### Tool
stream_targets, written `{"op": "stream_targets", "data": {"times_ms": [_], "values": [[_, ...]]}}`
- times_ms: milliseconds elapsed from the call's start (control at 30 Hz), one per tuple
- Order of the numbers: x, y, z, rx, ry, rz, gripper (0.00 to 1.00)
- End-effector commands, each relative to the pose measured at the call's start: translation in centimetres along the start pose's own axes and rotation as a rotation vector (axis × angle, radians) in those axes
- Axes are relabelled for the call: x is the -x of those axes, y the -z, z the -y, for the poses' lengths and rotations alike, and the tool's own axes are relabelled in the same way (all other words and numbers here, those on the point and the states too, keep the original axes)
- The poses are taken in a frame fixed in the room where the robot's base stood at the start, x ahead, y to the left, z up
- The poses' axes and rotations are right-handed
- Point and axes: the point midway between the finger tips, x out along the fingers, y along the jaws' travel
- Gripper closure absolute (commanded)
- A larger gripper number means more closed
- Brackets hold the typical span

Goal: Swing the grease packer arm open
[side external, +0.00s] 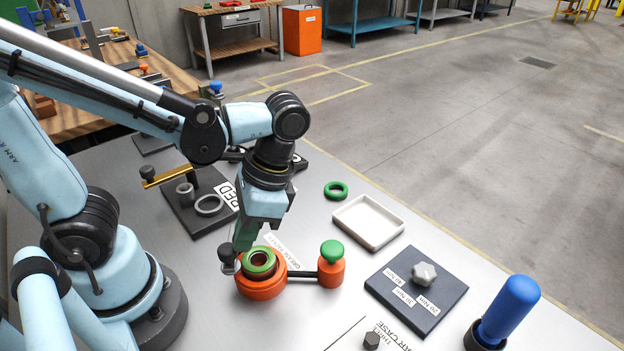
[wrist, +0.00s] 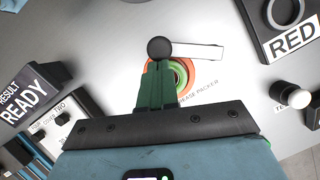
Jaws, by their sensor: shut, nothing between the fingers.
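The grease packer (side external: 262,287) is a round orange body with a green ring (side external: 260,263) around its dark opening. A dark rod joins it to a small orange cylinder with a green cap (side external: 331,252). A black ball knob (side external: 229,256) stands at the packer's left side. It also shows in the wrist view (wrist: 159,48), just beyond my fingertips, with a pale bar (wrist: 197,52) reaching right from it. My gripper (side external: 242,246) has green fingers, shut and empty, pointing down close beside the knob. Whether they touch it I cannot tell. In the wrist view the fingers (wrist: 157,68) partly cover the packer.
A white tray (side external: 368,222), a green ring (side external: 336,190) and a dark plate with a grey knob (side external: 424,274) lie to the right. A blue-handled tool (side external: 508,308) stands at the front right. A dark fixture (side external: 196,203) stands behind left.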

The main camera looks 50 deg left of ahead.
Motion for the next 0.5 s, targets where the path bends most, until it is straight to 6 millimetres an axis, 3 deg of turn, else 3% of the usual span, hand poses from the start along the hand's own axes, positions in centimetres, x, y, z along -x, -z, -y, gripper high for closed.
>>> {"op": "stream_targets", "data": {"times_ms": [500], "values": [[-1.5,-3.6,0.1,-0.456,0.182,-0.001,1.00]]}}
